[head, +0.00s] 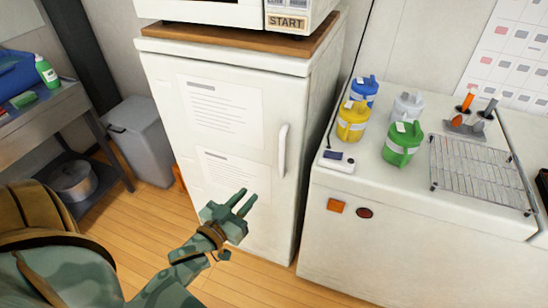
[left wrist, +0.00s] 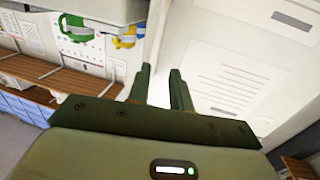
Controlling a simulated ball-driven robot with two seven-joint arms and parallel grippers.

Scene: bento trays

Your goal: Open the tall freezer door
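The white freezer door (head: 278,205) is closed in the head view, with two printed sheets on its front. Its vertical white handle (head: 283,150) is near the door's right edge. My left gripper (head: 247,197) is in front of the lower door, below and left of the handle, apart from it. Its two fingers are spread and empty. In the left wrist view the door (left wrist: 205,30) fills the upper right, beyond the open left gripper (left wrist: 161,75). I cannot clearly make out the handle there. My right gripper is not in view.
A microwave (head: 200,12) stands on a brown board (head: 235,38) atop the freezer. At right is a white counter (head: 350,200) with several coloured jugs and a wire rack (head: 475,170). A grey bin (head: 140,140) stands left. The wooden floor before the freezer is clear.

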